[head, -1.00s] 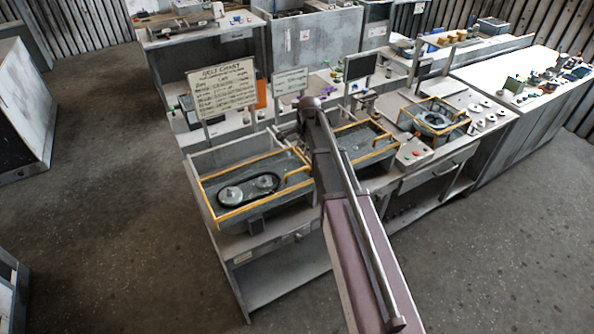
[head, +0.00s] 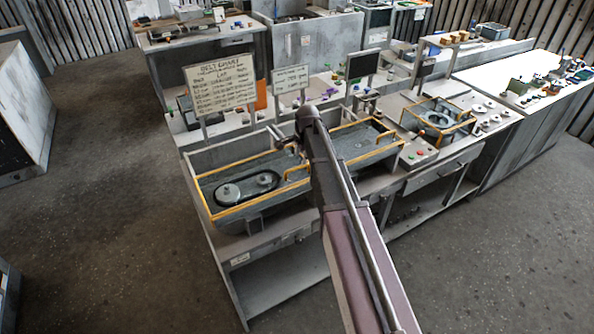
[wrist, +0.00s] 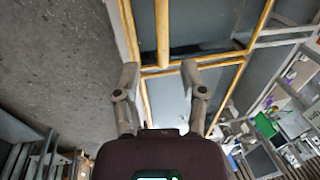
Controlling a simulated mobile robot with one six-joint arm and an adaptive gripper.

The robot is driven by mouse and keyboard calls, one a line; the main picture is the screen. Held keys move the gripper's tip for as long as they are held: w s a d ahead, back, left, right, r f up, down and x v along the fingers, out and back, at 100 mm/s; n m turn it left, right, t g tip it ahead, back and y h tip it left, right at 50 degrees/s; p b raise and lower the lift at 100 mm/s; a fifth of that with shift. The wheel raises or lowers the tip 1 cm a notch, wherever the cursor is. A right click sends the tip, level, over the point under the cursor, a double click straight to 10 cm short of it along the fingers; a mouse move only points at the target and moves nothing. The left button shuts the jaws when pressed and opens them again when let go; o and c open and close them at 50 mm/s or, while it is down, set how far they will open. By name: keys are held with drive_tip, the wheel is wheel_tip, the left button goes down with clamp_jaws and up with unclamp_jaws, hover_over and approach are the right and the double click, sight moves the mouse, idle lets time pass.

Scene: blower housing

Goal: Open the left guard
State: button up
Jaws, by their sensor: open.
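The left guard (head: 228,207) is a yellow-edged frame lying down over the left housing, where a belt runs round two pulleys (head: 247,187). A yellow handle (head: 297,168) stands at its right end. My gripper (head: 287,146) is beside the handle, at the back right of this guard. In the wrist view, my gripper (wrist: 160,72) has its two fingers spread, with a yellow bar (wrist: 162,35) running ahead between their tips. Neither finger visibly presses on the bar, and the depth between them is hard to judge.
A second yellow-edged guard (head: 366,143) lies just to the right, partly behind my arm. Sign boards (head: 220,86) stand behind the housings. A button panel (head: 420,150) and another yellow-framed unit (head: 441,119) are farther right. Open floor (head: 120,220) lies left of the bench.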

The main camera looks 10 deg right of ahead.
sight(299, 167)
drive_tip(key=shift+w+a+f+b, duration=0.1)
drive_tip(key=shift+w+f+b, duration=0.05)
drive_tip(key=shift+f+b, duration=0.7)
drive_tip(key=shift+w+a+f+b, duration=0.1)
drive_tip(key=shift+w+f+b, duration=0.1)
drive_tip(key=shift+f+b, duration=0.65)
drive_tip(key=shift+w+f+b, duration=0.15)
drive_tip(key=shift+f+b, duration=0.5)
drive_tip(key=shift+f, duration=0.35)
